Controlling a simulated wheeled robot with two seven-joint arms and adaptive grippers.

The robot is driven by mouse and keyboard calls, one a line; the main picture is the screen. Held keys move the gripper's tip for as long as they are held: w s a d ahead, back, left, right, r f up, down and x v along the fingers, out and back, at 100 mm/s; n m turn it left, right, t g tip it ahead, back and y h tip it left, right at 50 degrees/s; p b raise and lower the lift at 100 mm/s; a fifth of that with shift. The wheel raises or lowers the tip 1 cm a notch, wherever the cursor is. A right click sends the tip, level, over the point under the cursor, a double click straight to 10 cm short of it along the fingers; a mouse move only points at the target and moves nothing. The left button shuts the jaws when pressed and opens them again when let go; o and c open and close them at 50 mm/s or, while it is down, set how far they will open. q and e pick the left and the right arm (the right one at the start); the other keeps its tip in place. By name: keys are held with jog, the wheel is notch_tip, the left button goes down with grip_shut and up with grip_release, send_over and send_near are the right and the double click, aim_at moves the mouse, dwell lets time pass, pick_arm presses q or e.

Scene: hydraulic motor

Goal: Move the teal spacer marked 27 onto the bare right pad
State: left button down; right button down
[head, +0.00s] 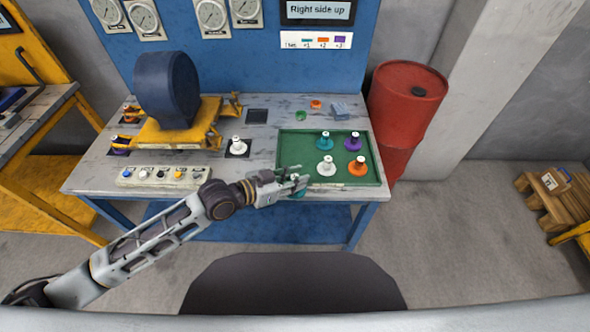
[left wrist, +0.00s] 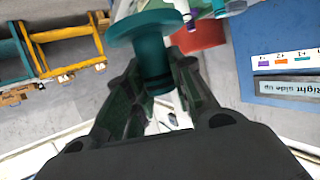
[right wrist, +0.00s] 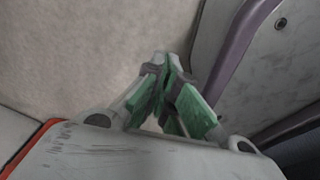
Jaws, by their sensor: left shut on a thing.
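My left gripper (head: 296,181) is shut on a teal spacer (left wrist: 155,50), above the front edge of the green tray (head: 287,158). In the left wrist view the spacer's wide flange faces away from the gripper and its narrower stem is between the fingers. In the head view only a bit of it shows below the fingers; no number is readable. A bare dark pad (head: 257,116) lies on the bench right of the blue motor (head: 167,88). A white spacer (head: 237,147) stands on the pad in front of it. My right gripper (right wrist: 166,66) is shut and empty, away from the bench.
The tray holds another teal spacer (head: 325,139), a purple one (head: 354,142), a white one (head: 327,167) and an orange one (head: 358,167). Small green and orange rings (head: 316,104) lie behind the tray. A button box (head: 163,176) sits at the front left. A red drum (head: 405,100) stands right.

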jog(key=shift+s+d+r+p, duration=0.1)
jog(key=shift+s+d+p, duration=0.4)
jog(key=shift+s, duration=0.55)
jog(key=shift+d, duration=0.1)
